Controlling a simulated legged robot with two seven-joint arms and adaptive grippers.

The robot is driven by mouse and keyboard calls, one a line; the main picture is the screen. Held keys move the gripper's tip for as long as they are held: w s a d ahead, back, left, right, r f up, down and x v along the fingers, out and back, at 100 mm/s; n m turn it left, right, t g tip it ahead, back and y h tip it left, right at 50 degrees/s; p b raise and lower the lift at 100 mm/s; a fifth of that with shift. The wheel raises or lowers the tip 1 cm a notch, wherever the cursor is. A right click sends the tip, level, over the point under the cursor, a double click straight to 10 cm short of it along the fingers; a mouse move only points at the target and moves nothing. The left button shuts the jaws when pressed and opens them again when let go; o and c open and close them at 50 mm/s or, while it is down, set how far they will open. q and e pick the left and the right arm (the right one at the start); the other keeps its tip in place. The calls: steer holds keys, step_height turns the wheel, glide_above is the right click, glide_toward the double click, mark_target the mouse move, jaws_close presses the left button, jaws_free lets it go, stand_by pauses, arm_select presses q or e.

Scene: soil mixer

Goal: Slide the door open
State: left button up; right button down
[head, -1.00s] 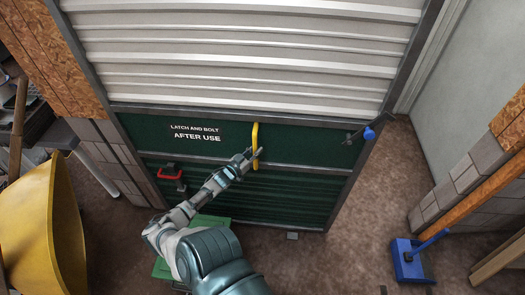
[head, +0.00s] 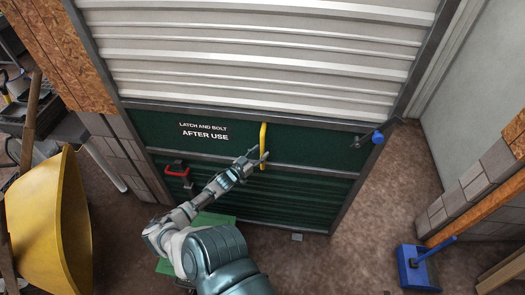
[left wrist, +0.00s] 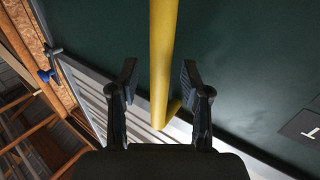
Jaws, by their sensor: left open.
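The door has a dark green lower panel (head: 305,143) and a pale corrugated upper part (head: 260,50). In the head view it fills its grey frame. A yellow vertical bar handle (head: 263,140) is on the green panel, right of the white "LATCH AND BOLT AFTER USE" lettering. My left gripper (head: 253,162) is at the lower part of the handle. In the left wrist view the yellow handle (left wrist: 163,50) runs between the two open fingers of my left gripper (left wrist: 159,84), with gaps visible on both sides. My right gripper is not in view.
A red handle (head: 177,170) is at the door's lower left and a blue-knobbed latch (head: 377,138) at its right edge. A yellow bin-like object (head: 50,230) stands left. A blue dustpan (head: 415,267) lies right. Bare floor (head: 365,225) shows right of the door.

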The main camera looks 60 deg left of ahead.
arm_select(q)
steer(key=v, duration=0.9)
steer(key=shift+s, duration=0.45)
steer(key=s+d+f+g+b, duration=0.1)
steer(key=s+d+f+g, duration=0.25)
steer(key=f, duration=0.75)
steer(key=s+d+f+g+h, duration=0.1)
steer(key=s+d+f+g, duration=0.2)
steer(key=f, duration=0.8)
steer(key=s+d+f+g+b, duration=0.1)
steer(key=s+d+f+g, duration=0.3)
steer(key=f, duration=0.8)
steer(key=s+d+f+m+g+h, duration=0.1)
steer(key=s+d+f, duration=0.3)
steer(key=d, duration=0.5)
steer(key=s+d+f+m+g+h+b, duration=0.1)
steer(key=s+d+f+m+g, duration=0.2)
steer(key=s+d+f, duration=0.2)
steer(key=s+d+f+m+g+h, duration=0.1)
steer(key=s+d+f, duration=0.3)
steer(key=d+f, duration=0.5)
steer(key=d+g+h, duration=0.1)
steer(key=d, duration=0.3)
steer(key=shift+s+d+f+m, duration=0.2)
steer(key=shift+s+d+m, duration=0.15)
steer(key=shift+d+m, duration=0.05)
